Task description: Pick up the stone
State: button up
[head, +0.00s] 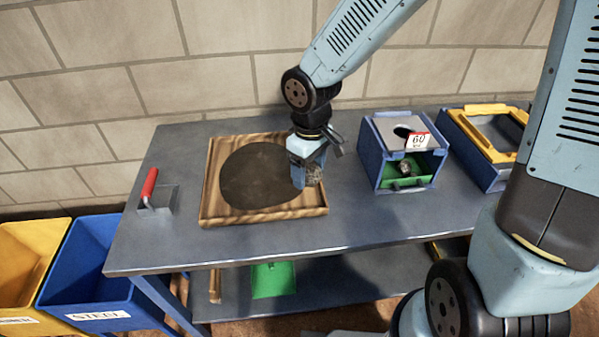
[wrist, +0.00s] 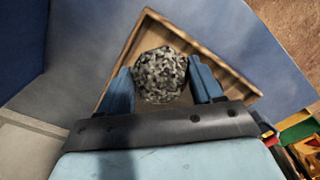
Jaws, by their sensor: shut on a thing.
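The stone (wrist: 160,75) is a rough, speckled grey lump. In the wrist view it sits between the two blue fingers of my gripper (wrist: 163,84), which are shut on it. I cannot tell whether the stone touches the tray floor.
A blue box marked 60 (head: 375,160) with a green floor and a small stone inside stands right of the tray. A yellow-topped blue box (head: 483,140) is farther right. Blue (head: 85,262) and yellow (head: 25,255) bins stand beside the table.

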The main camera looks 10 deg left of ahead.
jog(key=s+d+r, duration=0.1)
jog(key=s, duration=0.1)
jog(key=s+d+r, duration=0.1)
jog(key=s+d, duration=0.1)
jog(key=s+d+r, duration=0.1)
jog(key=s+d, duration=0.1)
jog(key=shift+s+d+r, duration=0.2)
jog(key=shift+r, duration=0.1)
jog(key=shift+w+d+r, duration=1.05)
jog(key=shift+w+d, duration=2.15)
jog(key=shift+w, duration=0.75)
jog(key=shift+w+d+r, duration=1)
jog(key=shift+w+d, duration=2.15)
jog(key=shift+w, duration=0.75)
jog(key=shift+w+d+r, duration=1.05)
jog(key=shift+w+d, duration=2.15)
jog(key=shift+w, duration=0.75)
jog(key=shift+f, duration=0.1)
jog(key=shift+f, duration=2.8)
